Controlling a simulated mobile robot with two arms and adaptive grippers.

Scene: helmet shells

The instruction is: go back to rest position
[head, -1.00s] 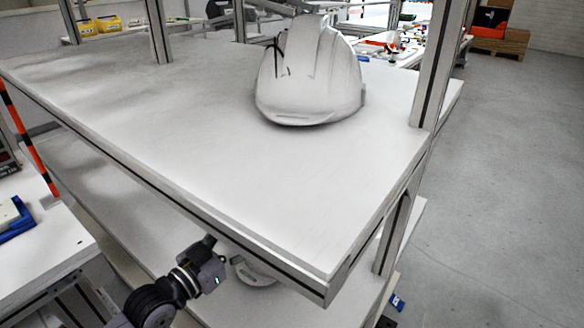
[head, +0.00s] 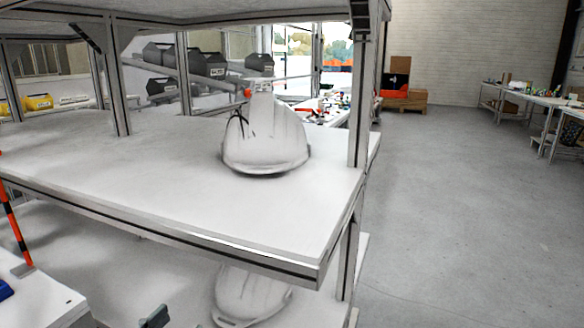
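A white helmet shell (head: 265,145) sits on the upper shelf (head: 190,210) of the rack. A second white helmet shell (head: 250,294) sits on the lower shelf, partly hidden by the upper shelf's front edge. A small grey part, seemingly of my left gripper (head: 155,317), just shows at the bottom edge of the head view, left of the lower helmet and apart from it. The rest of that arm is out of frame, so its fingers cannot be read. My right gripper is not in view.
The rack's metal post (head: 357,110) stands at the upper shelf's right side. A white table (head: 40,300) is at the lower left, near an orange-black striped post (head: 15,228). Open grey floor (head: 450,220) lies to the right, with long tables further back.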

